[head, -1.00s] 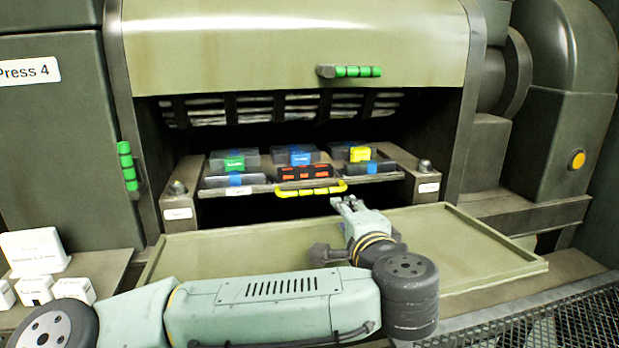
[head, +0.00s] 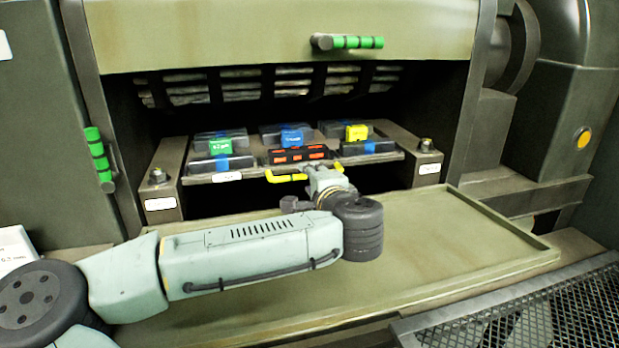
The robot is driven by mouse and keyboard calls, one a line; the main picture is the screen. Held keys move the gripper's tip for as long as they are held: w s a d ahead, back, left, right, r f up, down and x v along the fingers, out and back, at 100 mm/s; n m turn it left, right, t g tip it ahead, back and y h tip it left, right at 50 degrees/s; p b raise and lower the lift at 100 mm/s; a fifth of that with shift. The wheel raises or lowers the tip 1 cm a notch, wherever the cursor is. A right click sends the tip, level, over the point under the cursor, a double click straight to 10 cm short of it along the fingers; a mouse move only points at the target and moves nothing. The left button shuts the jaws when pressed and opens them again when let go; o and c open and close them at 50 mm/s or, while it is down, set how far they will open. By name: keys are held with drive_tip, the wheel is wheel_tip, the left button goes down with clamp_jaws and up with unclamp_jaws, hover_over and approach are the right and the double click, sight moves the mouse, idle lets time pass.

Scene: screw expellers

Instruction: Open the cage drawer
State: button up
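The cage drawer (head: 250,176) is a flat tray under the raised press hood, with a yellow bar handle (head: 285,178) along its front edge. It carries several dark boxes with green, blue and yellow labels, and a black-and-red box at the front centre. My gripper (head: 322,170) is at the right part of the handle and hides that part. Its fingers are small and partly hidden, so I cannot tell whether they are open or closed around the bar.
A shallow olive tray (head: 460,240) lies below the drawer, under my arm. Posts with knobs stand left (head: 160,185) and right (head: 428,158) of the drawer. The hood has a green handle (head: 357,42). A mesh grating (head: 530,310) lies front right.

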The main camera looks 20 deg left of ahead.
drive_tip(key=shift+x, duration=1.2)
drive_tip(key=shift+c, duration=0.5)
clamp_jaws()
